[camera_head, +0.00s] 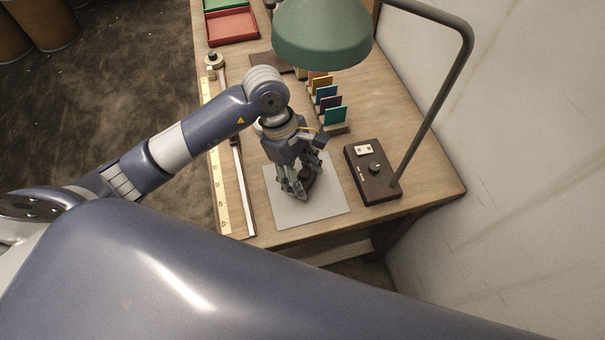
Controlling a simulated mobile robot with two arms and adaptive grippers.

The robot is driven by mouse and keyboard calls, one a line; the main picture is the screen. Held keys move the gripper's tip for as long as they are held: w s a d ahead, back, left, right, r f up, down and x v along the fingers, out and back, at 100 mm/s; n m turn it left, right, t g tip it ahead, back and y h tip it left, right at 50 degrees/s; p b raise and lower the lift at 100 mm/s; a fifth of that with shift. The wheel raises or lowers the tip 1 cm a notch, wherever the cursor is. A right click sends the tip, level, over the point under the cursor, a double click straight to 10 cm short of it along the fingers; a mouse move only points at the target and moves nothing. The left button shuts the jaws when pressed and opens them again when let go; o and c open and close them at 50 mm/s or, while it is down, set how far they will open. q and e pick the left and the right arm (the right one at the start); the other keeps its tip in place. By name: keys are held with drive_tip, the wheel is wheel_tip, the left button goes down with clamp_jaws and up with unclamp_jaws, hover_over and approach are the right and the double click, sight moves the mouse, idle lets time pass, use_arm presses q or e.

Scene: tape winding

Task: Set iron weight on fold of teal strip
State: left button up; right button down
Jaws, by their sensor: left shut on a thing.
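My left gripper (300,188) points down over the grey mat (330,204) near the front of the table. Its fingers are shut on a small dark thing, which looks like the iron weight (307,176) and is mostly hidden by the fingers. I cannot tell whether the weight touches the mat. No teal strip with a fold can be made out; the gripper covers part of the mat. A teal card (336,115) stands at the front of a row of coloured cards behind the mat. My right gripper is not in view.
A dark lamp base (372,187) stands right of the mat, and its green shade (322,32) hangs over the table's back. A yellow ruler (219,190) and a long pale bar (243,190) lie along the left edge. A red tray (232,26) is far back.

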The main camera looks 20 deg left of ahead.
use_arm(q)
drive_tip(key=shift+f, duration=0.75)
drive_tip(key=shift+f, duration=0.15)
drive_tip(key=o, duration=1.5)
drive_tip(key=shift+o, duration=0.2)
